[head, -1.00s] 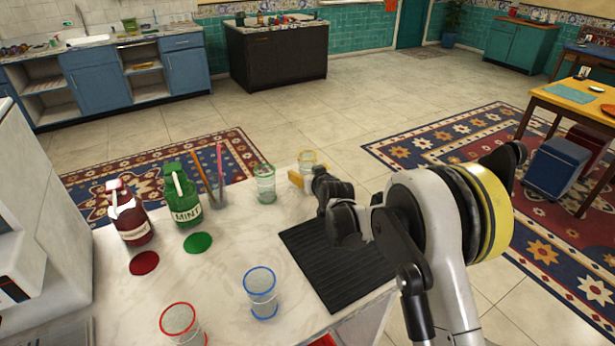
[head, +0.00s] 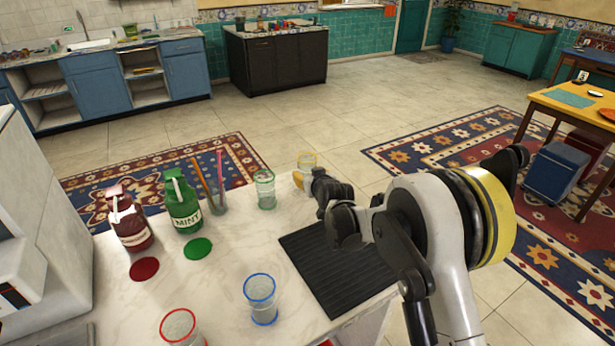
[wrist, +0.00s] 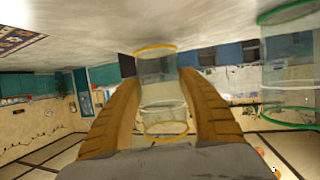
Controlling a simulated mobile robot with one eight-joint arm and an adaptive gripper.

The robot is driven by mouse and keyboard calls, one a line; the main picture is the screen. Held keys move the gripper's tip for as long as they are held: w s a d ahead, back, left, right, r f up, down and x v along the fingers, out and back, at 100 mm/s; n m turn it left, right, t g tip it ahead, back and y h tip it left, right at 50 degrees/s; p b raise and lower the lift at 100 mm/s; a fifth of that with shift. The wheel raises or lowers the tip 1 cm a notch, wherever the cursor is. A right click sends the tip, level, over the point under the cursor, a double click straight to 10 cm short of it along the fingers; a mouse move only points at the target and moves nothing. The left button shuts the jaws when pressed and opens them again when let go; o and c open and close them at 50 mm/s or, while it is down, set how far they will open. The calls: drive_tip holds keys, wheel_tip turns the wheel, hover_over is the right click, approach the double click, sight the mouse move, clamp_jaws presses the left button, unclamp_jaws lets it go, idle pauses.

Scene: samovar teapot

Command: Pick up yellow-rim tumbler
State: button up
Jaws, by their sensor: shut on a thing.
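The yellow-rim tumbler (head: 307,161) is clear glass with a yellow rim and stands at the far edge of the pale counter in the head view. My gripper (head: 299,180) is at it, with its tan fingers around the glass. In the wrist view the tumbler (wrist: 163,100) sits between the two tan fingers (wrist: 160,110), one along each side. The gripper is shut on it. The fingers and the dark gripper body hide the tumbler's lower part in the head view, so I cannot tell whether its base touches the counter.
A green-rim tumbler (head: 264,190) stands close left of the gripper. Blue-rim (head: 261,300) and red-rim (head: 181,328) tumblers stand nearer the front. A black ribbed mat (head: 337,268) lies below the arm. A mint bottle (head: 183,203), red bottle (head: 129,220) and straw holder (head: 216,200) stand left.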

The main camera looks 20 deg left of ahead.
sight(310, 167)
wheel_tip(310, 167, up, 4)
drive_tip(key=shift+f+p, duration=0.2)
drive_tip(key=shift+p, duration=0.55)
drive_tip(key=s+d+r+p, duration=0.3)
drive_tip(key=d+r, duration=0.3)
drive_tip(key=d, duration=0.5)
drive_tip(key=shift+s, duration=0.6)
drive_tip(key=shift+r, duration=0.1)
